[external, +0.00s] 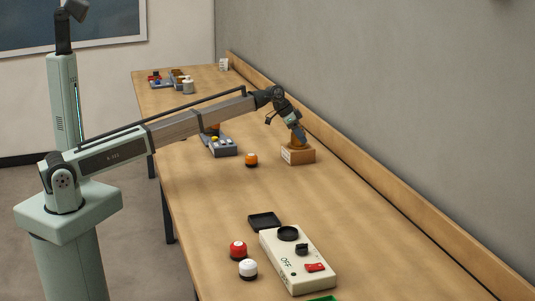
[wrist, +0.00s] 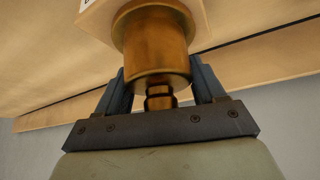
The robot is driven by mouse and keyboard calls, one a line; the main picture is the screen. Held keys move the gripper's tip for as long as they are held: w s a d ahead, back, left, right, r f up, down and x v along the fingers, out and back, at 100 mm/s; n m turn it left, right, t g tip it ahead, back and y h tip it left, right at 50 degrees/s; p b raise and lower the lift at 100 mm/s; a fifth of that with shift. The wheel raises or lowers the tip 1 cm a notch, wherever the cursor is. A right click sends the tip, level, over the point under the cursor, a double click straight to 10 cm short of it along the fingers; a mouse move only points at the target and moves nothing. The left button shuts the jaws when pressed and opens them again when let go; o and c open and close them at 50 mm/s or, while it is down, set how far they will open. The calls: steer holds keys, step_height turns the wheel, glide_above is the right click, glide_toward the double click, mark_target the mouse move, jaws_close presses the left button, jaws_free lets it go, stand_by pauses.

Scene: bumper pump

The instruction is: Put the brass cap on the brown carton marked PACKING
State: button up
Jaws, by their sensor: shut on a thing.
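The brass cap (wrist: 157,45) is between the fingers of my gripper (wrist: 160,88) in the wrist view, with its narrow stem toward the palm. My gripper (external: 299,138) is shut on the cap. In the external view the cap (external: 298,143) shows small at the fingertips, over the top of the brown carton (external: 300,156). The carton also shows in the wrist view (wrist: 205,18), past the cap's wide end. The cap appears to be on or just above the carton's top; I cannot tell if they touch.
An orange-topped button (external: 251,160) stands left of the carton. A grey tray (external: 222,150) with small parts lies beyond it. A cream control box (external: 297,262), a black tray (external: 264,221), and red (external: 238,250) and white (external: 248,268) buttons are nearer. The table's middle is clear.

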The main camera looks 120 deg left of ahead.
steer(key=o, duration=1.3)
steer(key=shift+r, duration=0.1)
steer(key=v, duration=1.2)
